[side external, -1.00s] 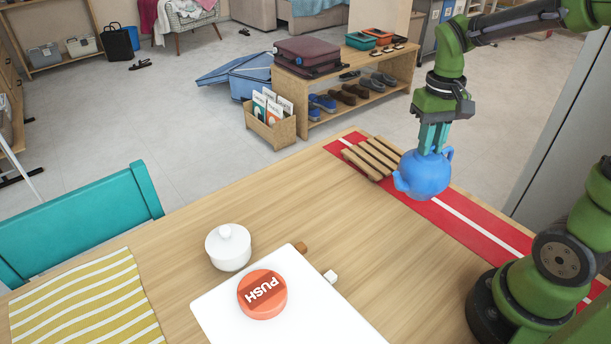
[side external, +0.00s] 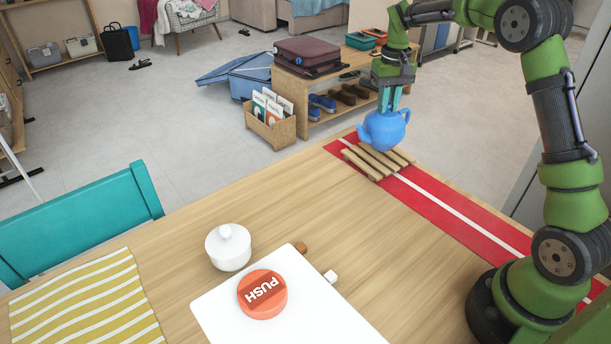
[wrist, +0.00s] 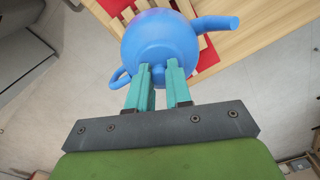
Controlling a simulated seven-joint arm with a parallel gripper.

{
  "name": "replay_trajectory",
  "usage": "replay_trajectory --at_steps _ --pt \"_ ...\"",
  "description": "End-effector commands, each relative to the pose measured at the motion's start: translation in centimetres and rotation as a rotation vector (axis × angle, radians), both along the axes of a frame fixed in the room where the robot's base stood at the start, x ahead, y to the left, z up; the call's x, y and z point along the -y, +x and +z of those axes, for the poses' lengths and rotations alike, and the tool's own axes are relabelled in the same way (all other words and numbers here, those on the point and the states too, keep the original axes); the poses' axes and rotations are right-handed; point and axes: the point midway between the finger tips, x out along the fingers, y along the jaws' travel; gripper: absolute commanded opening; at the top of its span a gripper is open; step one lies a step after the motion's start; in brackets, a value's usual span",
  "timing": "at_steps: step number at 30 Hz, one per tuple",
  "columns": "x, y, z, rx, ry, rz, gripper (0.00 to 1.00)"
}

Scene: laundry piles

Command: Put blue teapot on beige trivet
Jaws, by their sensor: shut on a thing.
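The blue teapot (side external: 382,131) is held upright by my gripper (side external: 388,106), whose teal fingers are shut on its top. In the side external view it appears over the slatted beige trivet (side external: 376,163) and hides the trivet's far part. Whether it touches the slats is hard to tell; it looks slightly above them. In the wrist view the teapot (wrist: 160,45) fills the space beyond my fingertips (wrist: 160,75), with its spout to the right and handle to the left. A bit of the trivet (wrist: 208,50) shows behind it.
The trivet lies on a red runner with a white stripe (side external: 450,216) near the table's far edge. A white lidded pot (side external: 228,250), a white board (side external: 225,308) with a red push button (side external: 262,294) and small blocks are nearer. Wooden table between is clear.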

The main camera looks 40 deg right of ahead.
Motion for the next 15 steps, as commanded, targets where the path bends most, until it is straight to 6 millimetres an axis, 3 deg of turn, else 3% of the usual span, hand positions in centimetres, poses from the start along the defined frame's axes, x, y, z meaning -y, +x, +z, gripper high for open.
replay_trajectory --at_steps 4,10,15 --pt "0.2 0.5 -0.4 0.001 0.0 0.0 0.0" --pt "0.1 0.4 -3.0 -0.001 0.0 0.0 0.0" --pt "0.1 0.5 -3.5 0.002 0.0 0.0 0.0"
